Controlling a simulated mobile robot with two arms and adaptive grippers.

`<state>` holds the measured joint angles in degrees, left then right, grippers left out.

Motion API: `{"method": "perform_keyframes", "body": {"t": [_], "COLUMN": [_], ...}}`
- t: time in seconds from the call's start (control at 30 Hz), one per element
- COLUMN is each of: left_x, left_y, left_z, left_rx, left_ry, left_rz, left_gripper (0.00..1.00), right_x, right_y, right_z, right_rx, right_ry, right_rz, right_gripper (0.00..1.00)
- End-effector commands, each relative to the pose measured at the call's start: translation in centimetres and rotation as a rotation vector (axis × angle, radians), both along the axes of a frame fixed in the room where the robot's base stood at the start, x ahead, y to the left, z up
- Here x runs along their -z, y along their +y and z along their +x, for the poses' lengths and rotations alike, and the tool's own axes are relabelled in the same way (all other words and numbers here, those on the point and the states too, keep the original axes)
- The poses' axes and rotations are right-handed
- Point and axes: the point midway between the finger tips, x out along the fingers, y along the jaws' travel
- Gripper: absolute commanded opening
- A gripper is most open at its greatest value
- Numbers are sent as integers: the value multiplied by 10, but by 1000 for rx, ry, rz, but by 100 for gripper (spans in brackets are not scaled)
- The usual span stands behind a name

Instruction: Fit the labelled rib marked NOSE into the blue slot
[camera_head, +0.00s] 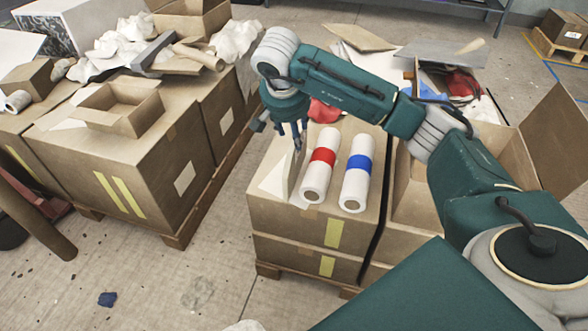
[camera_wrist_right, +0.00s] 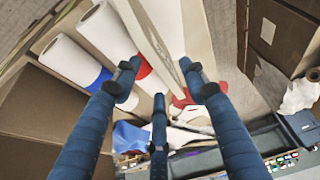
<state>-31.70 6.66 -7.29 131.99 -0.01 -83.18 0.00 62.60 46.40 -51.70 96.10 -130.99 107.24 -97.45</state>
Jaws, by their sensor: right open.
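No rib with a readable NOSE label and no clear blue slot show. A thin pale panel (camera_head: 293,177) stands on the near carton, left of two white rolls. One roll has a red band (camera_head: 322,156), the other a blue band (camera_head: 359,163). My right gripper (camera_head: 296,138) points down, open, above the panel's upper end. In the right wrist view its fingers (camera_wrist_right: 160,76) are apart, with a pale panel edge (camera_wrist_right: 160,35) between or behind them; I cannot tell if they touch. The blue-banded roll (camera_wrist_right: 75,58) lies at left. My left gripper is not in view.
The rolls and panel rest on a carton (camera_head: 290,222) on a pallet. A flat white triangular piece (camera_head: 273,180) lies at its left edge. Cartons with an open box (camera_head: 118,121) stand left across a narrow gap. An open carton (camera_head: 408,195) is on the right. Floor in front is mostly clear.

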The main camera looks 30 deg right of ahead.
Motion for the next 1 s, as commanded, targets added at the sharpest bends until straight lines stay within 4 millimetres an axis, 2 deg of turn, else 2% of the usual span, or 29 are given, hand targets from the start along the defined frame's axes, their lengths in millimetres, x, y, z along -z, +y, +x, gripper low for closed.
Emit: {"method": "perform_keyframes", "body": {"t": [0.3,0.47,0.63,0.9,1.0], "left_x": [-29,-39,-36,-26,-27], "left_y": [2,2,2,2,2], "left_z": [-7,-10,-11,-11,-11], "left_rx": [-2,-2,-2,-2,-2], "left_ry": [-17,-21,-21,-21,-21], "left_rz": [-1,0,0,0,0], "left_gripper": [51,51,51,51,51], "right_x": [39,50,62,97,98], "right_y": [-13,-17,-22,-36,-37], "right_z": [11,15,16,25,27], "right_rx": [2,1,3,1,1], "right_ry": [0,-2,1,1,-2], "right_rz": [0,-1,-1,0,-1], "right_gripper": [43,43,43,43,43]}}
